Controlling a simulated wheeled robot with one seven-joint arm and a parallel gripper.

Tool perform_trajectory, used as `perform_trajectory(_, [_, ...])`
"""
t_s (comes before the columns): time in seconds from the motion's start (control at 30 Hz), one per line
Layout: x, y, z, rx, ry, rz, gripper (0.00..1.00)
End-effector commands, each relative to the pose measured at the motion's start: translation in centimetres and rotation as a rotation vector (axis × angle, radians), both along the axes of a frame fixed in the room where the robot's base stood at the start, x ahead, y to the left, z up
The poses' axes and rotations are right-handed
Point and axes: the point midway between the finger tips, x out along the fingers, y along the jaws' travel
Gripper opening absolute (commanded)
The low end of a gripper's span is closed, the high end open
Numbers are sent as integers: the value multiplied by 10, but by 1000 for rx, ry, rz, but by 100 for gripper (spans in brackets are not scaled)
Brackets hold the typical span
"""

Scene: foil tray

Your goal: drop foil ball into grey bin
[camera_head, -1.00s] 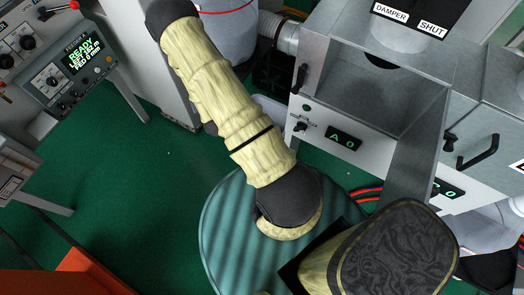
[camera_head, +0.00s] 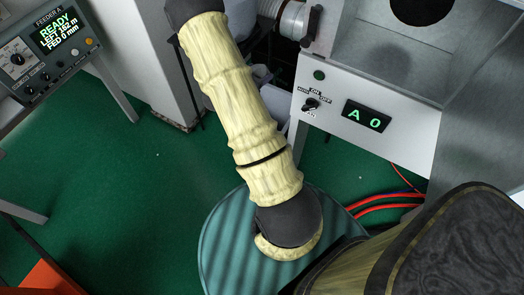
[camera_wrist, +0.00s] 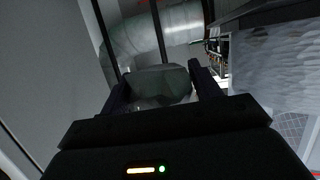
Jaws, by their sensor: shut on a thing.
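In the wrist view my gripper (camera_wrist: 162,90) is shut on a grey, rounded lump, which looks like the foil ball (camera_wrist: 160,82). One dark finger is on each side of it; its lower part is dim. In the head view my gripper is beyond the top edge, so the ball does not show there.
A grey machine with an "A 0" display (camera_head: 367,115) stands at right. A feeder panel (camera_head: 50,45) is at upper left. Red cables (camera_head: 385,203) lie on the green floor. In the wrist view a silver duct (camera_wrist: 160,35) runs behind the ball. Open floor lies left of my arm.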

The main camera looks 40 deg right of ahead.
Motion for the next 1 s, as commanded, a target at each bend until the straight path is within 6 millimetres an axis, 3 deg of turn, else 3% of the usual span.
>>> perform_trajectory(0.03, [-4, -5, -21, 0, -4, -46, 40])
perform_trajectory(0.3, [-26, -22, -57, 0, -2, -250, 40])
perform_trajectory(0.77, [-30, -24, -58, -1, 1, -282, 40])
perform_trajectory(1.0, [-30, -24, -76, -1, 1, -282, 40])
